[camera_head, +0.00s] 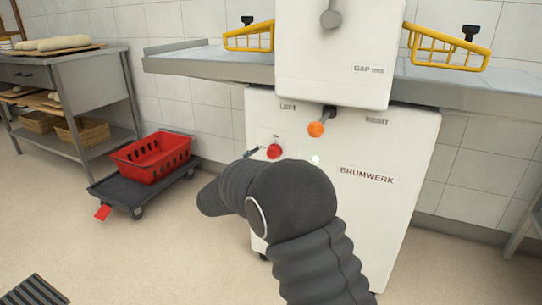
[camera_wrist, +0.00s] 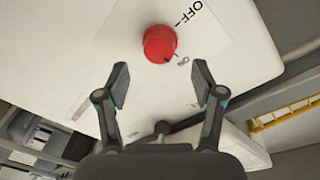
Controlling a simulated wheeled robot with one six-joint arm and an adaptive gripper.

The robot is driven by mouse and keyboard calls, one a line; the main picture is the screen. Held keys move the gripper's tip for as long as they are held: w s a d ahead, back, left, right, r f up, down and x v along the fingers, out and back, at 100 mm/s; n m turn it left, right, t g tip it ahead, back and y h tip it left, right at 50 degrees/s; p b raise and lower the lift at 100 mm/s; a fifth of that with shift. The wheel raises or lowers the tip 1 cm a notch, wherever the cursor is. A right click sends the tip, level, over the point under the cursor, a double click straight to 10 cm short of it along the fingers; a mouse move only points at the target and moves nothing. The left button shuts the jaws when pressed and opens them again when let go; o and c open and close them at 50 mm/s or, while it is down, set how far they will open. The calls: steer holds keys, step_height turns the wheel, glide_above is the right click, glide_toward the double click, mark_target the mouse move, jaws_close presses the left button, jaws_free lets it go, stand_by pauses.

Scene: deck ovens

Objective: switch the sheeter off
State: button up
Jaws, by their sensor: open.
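The sheeter (camera_head: 390,145) is a white machine marked BRUMWERK with grey belts on both sides. A red round knob (camera_head: 274,150) sits on its lower front at the left. In the wrist view the red knob (camera_wrist: 160,42) is on a pale label plate. In the head view my dark arm hides part of the lower front.
An orange-ended lever (camera_head: 316,129) sticks out right of the knob, between LEFT and RIGHT labels. Yellow guards (camera_head: 447,48) stand over the belts. A red crate (camera_head: 152,157) rests on a low dolly (camera_head: 135,194) at left, near a metal table (camera_head: 88,60). Floor is open at front left.

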mark_target(271, 154)
steer(key=shift+x, duration=3.1)
steer(key=c, duration=1.1)
